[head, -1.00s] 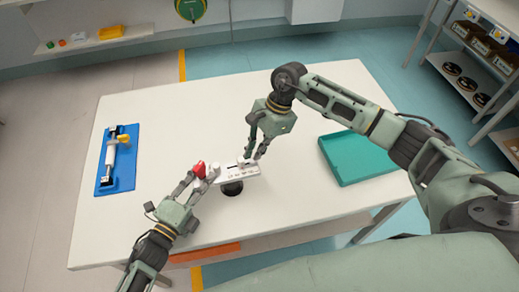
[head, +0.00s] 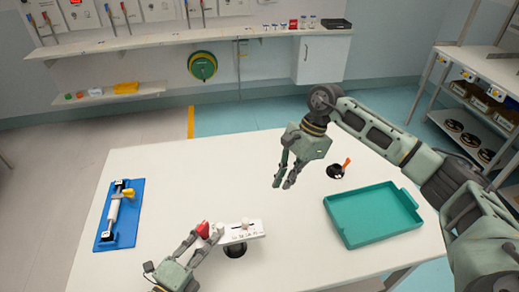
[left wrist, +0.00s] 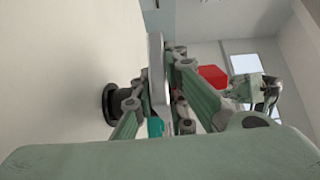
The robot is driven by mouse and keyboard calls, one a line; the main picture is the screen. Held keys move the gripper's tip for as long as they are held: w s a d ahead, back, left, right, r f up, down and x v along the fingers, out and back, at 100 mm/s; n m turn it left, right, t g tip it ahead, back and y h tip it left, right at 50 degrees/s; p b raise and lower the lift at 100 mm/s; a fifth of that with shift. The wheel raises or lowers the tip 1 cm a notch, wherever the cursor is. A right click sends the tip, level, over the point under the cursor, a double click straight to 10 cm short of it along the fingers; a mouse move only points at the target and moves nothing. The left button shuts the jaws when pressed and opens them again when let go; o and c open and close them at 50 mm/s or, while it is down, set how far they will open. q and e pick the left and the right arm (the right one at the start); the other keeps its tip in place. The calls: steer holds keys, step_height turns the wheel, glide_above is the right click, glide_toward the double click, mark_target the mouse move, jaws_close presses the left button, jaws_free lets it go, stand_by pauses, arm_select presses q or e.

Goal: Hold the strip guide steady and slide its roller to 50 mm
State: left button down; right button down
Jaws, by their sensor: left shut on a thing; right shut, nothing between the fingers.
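The strip guide (head: 240,236) is a white plate with dark printed marks on a round black base (head: 235,250), near the table's front edge. Its roller seems to be the small pale knob (head: 245,223) right of the plate's middle; the scale is too small to read. A red part (head: 203,229) is at the plate's left end. My left gripper (head: 213,239) is shut on that end. The left wrist view shows the plate edge-on (left wrist: 157,70) between the fingers. My right gripper (head: 284,184) is shut and empty, above the table right of and beyond the guide, apart from it.
A blue board with a roller device (head: 106,229) lies on the table's left. A teal tray (head: 345,234) is at the right. A black cup with an orange item (head: 335,171) stands behind the tray. The table's middle is clear. Shelves stand behind and right.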

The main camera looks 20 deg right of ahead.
arm_select(q)
steer(key=shift+f, duration=0.1)
steer(key=c, duration=1.7)
jaws_free()
